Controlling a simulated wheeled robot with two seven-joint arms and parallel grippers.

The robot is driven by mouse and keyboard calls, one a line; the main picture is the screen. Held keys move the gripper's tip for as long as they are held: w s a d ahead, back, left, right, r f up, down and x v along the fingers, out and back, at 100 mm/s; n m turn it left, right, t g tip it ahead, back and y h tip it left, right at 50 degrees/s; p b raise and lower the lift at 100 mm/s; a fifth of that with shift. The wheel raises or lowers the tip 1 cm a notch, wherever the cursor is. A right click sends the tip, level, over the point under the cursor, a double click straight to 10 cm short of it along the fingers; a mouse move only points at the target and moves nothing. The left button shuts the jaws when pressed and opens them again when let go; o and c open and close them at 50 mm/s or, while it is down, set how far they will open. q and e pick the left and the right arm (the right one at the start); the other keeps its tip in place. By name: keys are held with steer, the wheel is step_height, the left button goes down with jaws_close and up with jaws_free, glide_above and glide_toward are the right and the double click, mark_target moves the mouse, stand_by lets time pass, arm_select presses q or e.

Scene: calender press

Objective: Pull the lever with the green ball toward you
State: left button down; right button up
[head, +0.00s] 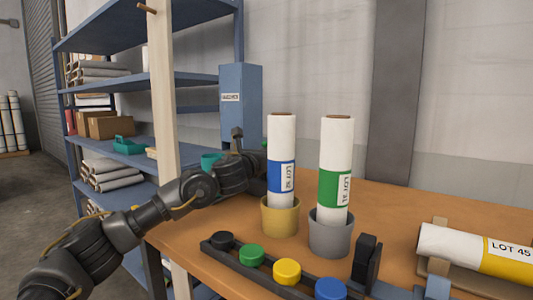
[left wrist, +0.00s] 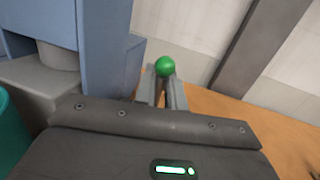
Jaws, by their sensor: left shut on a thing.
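In the left wrist view, the green ball (left wrist: 165,66) of the lever stands at the tips of my left gripper (left wrist: 166,84), beside a blue-grey housing (left wrist: 105,45). The fingers are closed on it, and they hide the lever's shaft. In the head view my left arm reaches from the lower left to beside the blue cabinet (head: 240,105). My right gripper is not in view.
The blue-labelled roll stands in a yellow pot (head: 280,218); a green-labelled roll (head: 335,165) stands in a grey pot (head: 331,238). A rack holds coloured knobs, including a yellow one (head: 287,271). A roll marked LOT 45 (head: 470,250) lies at right. Shelves (head: 130,80) stand behind the arm.

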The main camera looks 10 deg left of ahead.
arm_select(q)
steer(key=shift+d+f, duration=0.1)
steer(key=shift+f, duration=0.35)
steer(key=c, duration=1.6)
jaws_free()
steer(key=shift+o, duration=0.2)
steer(key=shift+r, duration=0.2)
steer(key=shift+r, duration=0.1)
steer(key=v, duration=1.1)
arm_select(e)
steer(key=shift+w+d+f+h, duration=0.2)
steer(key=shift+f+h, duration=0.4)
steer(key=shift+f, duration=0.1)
